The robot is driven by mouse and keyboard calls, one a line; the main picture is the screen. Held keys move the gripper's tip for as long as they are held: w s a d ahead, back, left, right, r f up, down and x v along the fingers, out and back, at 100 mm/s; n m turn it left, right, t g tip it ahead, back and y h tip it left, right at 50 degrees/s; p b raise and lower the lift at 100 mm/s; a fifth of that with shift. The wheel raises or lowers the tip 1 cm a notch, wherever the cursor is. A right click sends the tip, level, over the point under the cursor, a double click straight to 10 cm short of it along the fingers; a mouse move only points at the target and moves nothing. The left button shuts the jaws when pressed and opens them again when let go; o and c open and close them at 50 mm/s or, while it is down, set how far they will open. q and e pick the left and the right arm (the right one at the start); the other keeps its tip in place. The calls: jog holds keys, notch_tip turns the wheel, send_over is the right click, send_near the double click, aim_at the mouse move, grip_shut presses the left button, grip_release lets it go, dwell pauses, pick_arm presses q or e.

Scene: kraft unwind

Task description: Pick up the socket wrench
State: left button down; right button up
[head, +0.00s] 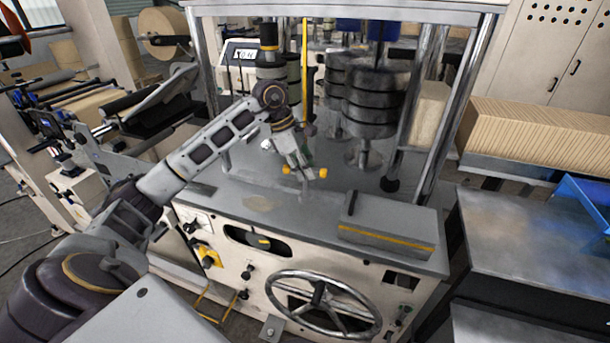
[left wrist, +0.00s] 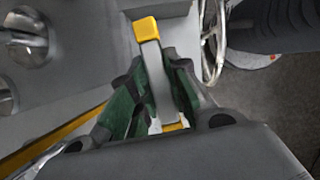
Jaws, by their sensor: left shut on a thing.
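The socket wrench (head: 321,173) shows in the head view as two yellow ends on either side of my left gripper (head: 303,165), over the grey machine top. In the left wrist view, its grey bar (left wrist: 156,68) with a yellow end lies between the green finger pads of my left gripper (left wrist: 158,100). The gripper is shut on the bar. The fingers hide part of the wrench. I cannot tell whether its lower part touches the machine top. My right gripper is not in view.
The machine top (head: 240,200) is mostly clear in front. A grey block with a yellow stripe (head: 387,225) sits at its right. Metal posts (head: 462,95) and stacks of dark discs (head: 370,100) stand behind. A handwheel (head: 322,302) is on the front panel.

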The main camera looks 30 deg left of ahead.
pick_arm(q)
jog(key=shift+r, duration=0.25)
jog(key=s+d+b, duration=0.2)
jog(key=s+b, duration=0.2)
jog(key=s, duration=0.5)
jog(key=s+d+b, duration=0.2)
jog(key=s+b, duration=0.3)
jog(key=s, duration=0.5)
jog(key=shift+d, duration=0.25)
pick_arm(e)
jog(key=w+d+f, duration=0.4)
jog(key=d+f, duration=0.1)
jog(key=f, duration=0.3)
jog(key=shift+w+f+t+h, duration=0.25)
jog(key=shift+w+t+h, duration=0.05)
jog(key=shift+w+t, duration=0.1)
